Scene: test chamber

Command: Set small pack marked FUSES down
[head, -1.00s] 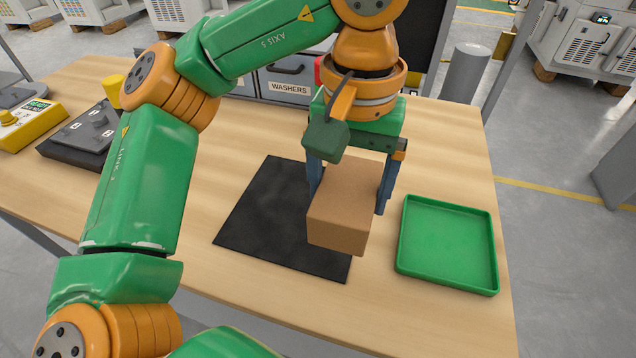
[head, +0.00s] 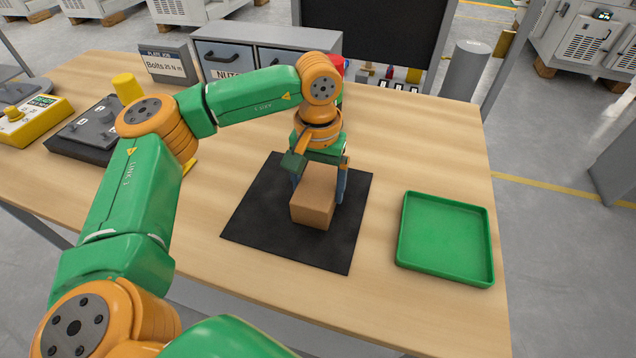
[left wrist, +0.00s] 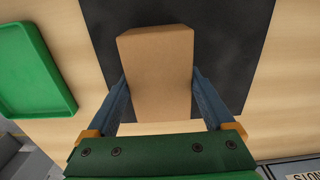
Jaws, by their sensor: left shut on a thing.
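A plain brown box (head: 314,210) is in my left gripper (head: 318,192), its blue fingers on two opposite sides. No FUSES marking shows on the faces I see. The box is over the middle of a black mat (head: 258,222); I cannot tell whether it touches the mat. In the left wrist view the box (left wrist: 157,75) sits between the fingers of the left gripper (left wrist: 160,88), with the mat (left wrist: 232,60) behind it. My right gripper is in neither view.
A green tray (head: 445,238) stands right of the mat, empty. At the back are a grey drawer unit (head: 268,40) and a sign reading Bolts (head: 168,64). A dark device (head: 85,132) and a yellow control box (head: 35,118) are at the left. Bare wood surrounds the mat.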

